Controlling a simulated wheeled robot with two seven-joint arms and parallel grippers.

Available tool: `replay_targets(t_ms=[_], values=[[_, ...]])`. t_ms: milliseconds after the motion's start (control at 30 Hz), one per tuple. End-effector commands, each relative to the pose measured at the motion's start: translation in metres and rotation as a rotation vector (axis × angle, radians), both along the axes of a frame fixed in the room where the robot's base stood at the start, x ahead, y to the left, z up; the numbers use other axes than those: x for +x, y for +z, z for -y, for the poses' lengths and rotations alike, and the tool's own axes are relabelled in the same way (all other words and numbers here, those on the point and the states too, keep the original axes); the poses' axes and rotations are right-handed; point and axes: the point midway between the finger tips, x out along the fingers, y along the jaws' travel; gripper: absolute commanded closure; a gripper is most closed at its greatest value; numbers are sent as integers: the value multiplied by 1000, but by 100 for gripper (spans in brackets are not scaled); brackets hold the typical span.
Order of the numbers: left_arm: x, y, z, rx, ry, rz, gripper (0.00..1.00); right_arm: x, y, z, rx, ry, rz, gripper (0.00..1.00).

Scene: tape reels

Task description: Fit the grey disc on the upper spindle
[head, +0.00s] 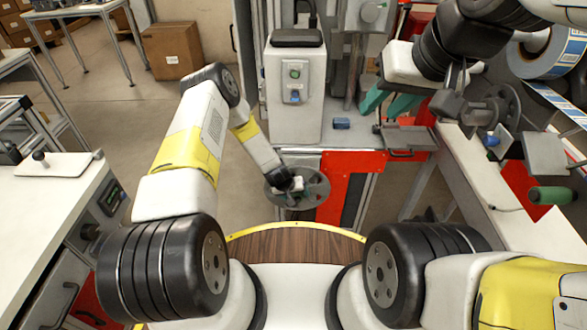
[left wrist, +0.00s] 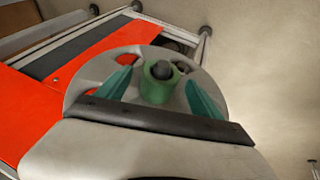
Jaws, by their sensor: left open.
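A grey disc (head: 313,199) with cut-outs lies beneath my left gripper (head: 291,184) at the front edge of the red and grey bench. In the left wrist view the disc (left wrist: 225,80) has a green hub (left wrist: 156,88) with a dark round tip in its middle. The teal fingers of my left gripper (left wrist: 160,92) stand open on either side of the hub; I cannot tell whether they touch it. My right gripper (head: 386,103) shows open teal fingers, with nothing between them. A second dark grey disc (head: 503,103) is on the machine at right. I cannot make out which part is the upper spindle.
A grey-white cabinet (head: 293,105) stands behind the left gripper, with a small blue block (head: 341,123) beside it. A blue and white label roll (head: 547,50) hangs at upper right. A white worktop (head: 50,200) is at left.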

Motion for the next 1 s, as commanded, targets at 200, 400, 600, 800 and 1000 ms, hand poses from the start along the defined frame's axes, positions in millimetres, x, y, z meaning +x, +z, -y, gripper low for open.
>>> replay_targets(t_ms=[200,400,600,800,1000], values=[[9,-21,6,0,1,0,24,0,0,0,0,0,0,64],[11,-25,7,0,0,0,24,0,0,0,0,0,0,64],[11,-25,7,0,0,0,33,0,0,0,0,0,0,64],[11,-24,7,0,0,0,73,0,0,0,0,0,0,64],[11,-24,7,0,0,0,100,0,0,0,0,0,0,64]])
